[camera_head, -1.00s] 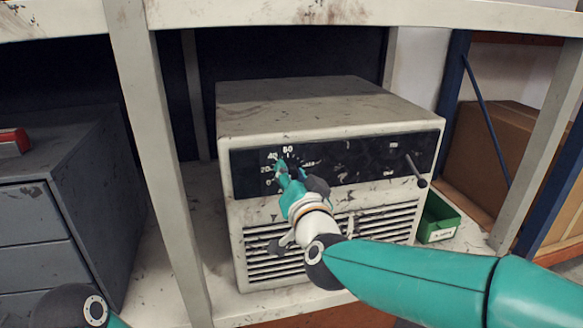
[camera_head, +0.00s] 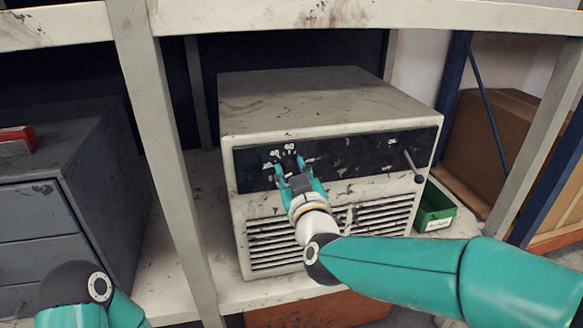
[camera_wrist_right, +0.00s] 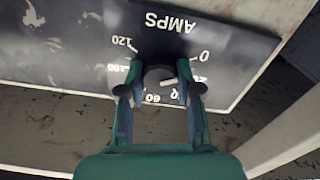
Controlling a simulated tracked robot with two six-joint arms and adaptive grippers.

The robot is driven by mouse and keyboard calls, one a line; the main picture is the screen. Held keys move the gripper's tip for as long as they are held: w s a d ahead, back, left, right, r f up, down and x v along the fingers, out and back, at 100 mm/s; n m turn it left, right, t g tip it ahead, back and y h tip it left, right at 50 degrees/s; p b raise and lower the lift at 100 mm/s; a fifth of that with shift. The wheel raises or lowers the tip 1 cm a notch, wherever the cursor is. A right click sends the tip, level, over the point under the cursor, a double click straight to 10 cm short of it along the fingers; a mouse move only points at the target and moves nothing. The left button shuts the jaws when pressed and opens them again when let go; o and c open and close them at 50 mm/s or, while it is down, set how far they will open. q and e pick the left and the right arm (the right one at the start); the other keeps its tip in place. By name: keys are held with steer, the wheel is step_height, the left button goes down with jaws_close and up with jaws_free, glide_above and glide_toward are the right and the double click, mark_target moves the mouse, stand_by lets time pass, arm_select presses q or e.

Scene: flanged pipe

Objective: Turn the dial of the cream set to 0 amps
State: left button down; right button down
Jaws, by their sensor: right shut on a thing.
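The cream set (camera_head: 320,102) stands on the shelf with its black front panel (camera_head: 350,157) facing me. Its dial is at the panel's left end, mostly hidden by my right gripper (camera_head: 293,178) in the head view. In the right wrist view the dark dial (camera_wrist_right: 158,76) sits between the two fingers of the right gripper (camera_wrist_right: 160,88), which is shut on it. The scale and AMPS lettering (camera_wrist_right: 170,22) appear upside down there. The dial's white mark points roughly toward the 20. The left gripper is out of view.
A lever (camera_head: 412,166) sticks out at the panel's right end. A green bin (camera_head: 436,207) stands right of the set. A shelf post (camera_head: 165,160) and a grey drawer cabinet (camera_head: 65,190) are to the left. A cardboard box (camera_head: 490,135) is at the right.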

steer(key=shift+f+n, duration=0.3)
steer(key=shift+f, duration=0.2)
steer(key=c, duration=1.1)
jaws_free()
steer(key=o, duration=0.3)
steer(key=shift+r, duration=0.25)
steer(key=v, duration=1.2)
